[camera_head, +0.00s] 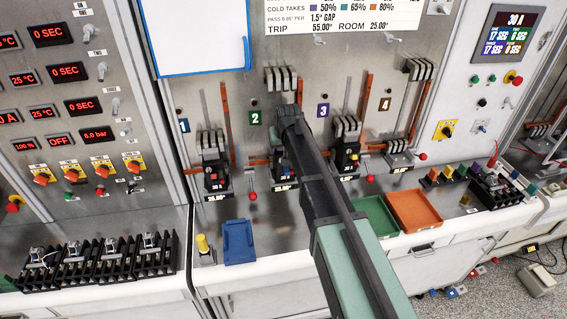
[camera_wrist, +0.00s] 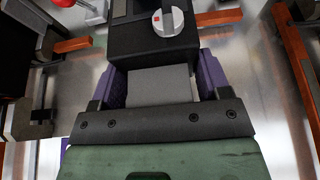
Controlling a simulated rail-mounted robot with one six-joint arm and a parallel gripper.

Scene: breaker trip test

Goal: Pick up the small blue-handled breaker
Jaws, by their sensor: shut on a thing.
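In the wrist view, my gripper (camera_wrist: 162,82) has its two purple-sided fingers on either side of a black breaker body (camera_wrist: 135,42). The gripper is shut on it. The breaker has a round grey dial (camera_wrist: 168,22) with a small red mark, and a plain grey face lies between the fingers. No blue handle shows there, so I cannot tell whether this is the blue-handled breaker. Other black breakers stand at station 1 (camera_head: 216,176) and station 3 (camera_head: 347,158).
Copper-orange bars (camera_wrist: 296,62) run close to the gripper. A blue tray (camera_head: 238,243), a green tray (camera_head: 372,217) and an orange tray (camera_head: 414,209) lie on the bench. A row of black terminal blocks (camera_head: 110,262) stands at left. A red-knobbed lever (camera_head: 252,196) sticks out left of my arm.

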